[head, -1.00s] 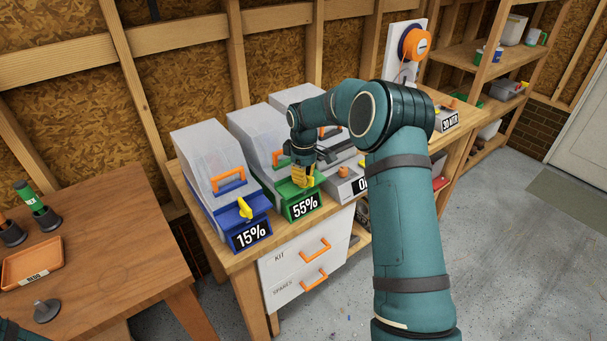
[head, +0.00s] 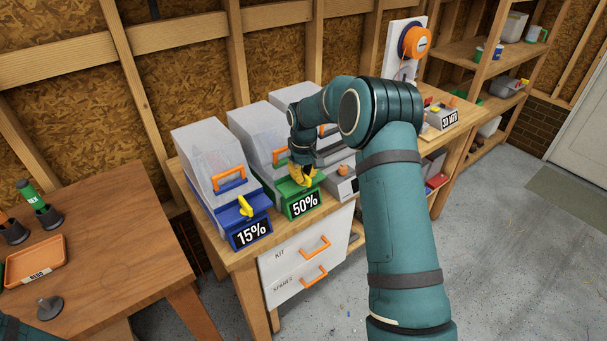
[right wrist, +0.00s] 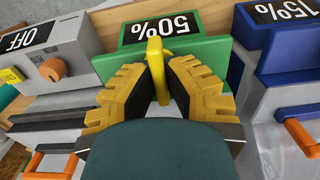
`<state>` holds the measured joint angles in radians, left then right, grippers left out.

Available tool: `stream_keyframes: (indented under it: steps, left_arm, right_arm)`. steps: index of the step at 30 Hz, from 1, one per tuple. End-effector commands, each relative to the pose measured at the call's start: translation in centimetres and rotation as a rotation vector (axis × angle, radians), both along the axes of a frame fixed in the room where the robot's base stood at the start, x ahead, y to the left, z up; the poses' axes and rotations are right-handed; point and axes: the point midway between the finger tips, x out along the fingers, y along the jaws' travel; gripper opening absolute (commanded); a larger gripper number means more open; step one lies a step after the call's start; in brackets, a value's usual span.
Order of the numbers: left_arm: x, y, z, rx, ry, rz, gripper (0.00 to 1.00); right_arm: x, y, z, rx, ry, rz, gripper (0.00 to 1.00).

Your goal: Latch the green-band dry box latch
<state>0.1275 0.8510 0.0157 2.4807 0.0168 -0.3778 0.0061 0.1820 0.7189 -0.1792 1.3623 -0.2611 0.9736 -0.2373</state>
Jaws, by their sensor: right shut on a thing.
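The green-band dry box (head: 262,133) stands on the bench between the blue-band box and a grey unit, its sign (head: 305,204) reading 50%. My right gripper (head: 302,176) is at its front, over the green band. In the right wrist view, the yellow latch (right wrist: 156,66) stands up between the yellow-padded fingers of my right gripper (right wrist: 160,85), which are closed on it. The green panel (right wrist: 215,52) shows behind the latch. My arm hides part of the box's right side in the head view. My left gripper is not in view.
The blue-band dry box (head: 208,158) with a 15% sign and its own yellow latch (head: 245,207) stands close on the left. A grey unit (right wrist: 88,62) with an orange knob is close on the other side. White drawers (head: 308,262) are below.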

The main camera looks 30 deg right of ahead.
Motion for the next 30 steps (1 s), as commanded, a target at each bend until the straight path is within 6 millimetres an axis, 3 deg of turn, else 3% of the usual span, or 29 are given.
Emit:
stream_keyframes:
  steps: [9, 10, 11, 20, 26, 30]
  left_arm:
    - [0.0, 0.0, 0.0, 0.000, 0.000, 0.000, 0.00]
    - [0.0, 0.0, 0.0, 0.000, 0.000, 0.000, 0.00]
    - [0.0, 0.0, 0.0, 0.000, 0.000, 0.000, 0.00]
    - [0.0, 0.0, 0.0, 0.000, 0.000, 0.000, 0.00]
    - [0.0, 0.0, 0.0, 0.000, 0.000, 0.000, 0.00]
    - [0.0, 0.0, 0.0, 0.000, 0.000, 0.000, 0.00]
  right_arm:
    - [-0.2, 0.0, -0.3, 0.002, 0.008, -0.001, 0.00]
    - [-0.2, 0.0, -0.3, 0.002, 0.008, -0.001, 0.23]
    - [-0.2, 0.0, -0.3, 0.002, 0.008, -0.001, 0.25]
    - [-0.1, 0.0, 0.0, 0.001, 0.003, 0.000, 0.25]
    - [0.0, 0.0, 2.1, 0.000, -0.002, 0.000, 0.25]
    - [0.0, 0.0, 4.9, 0.000, -0.002, -0.001, 0.25]
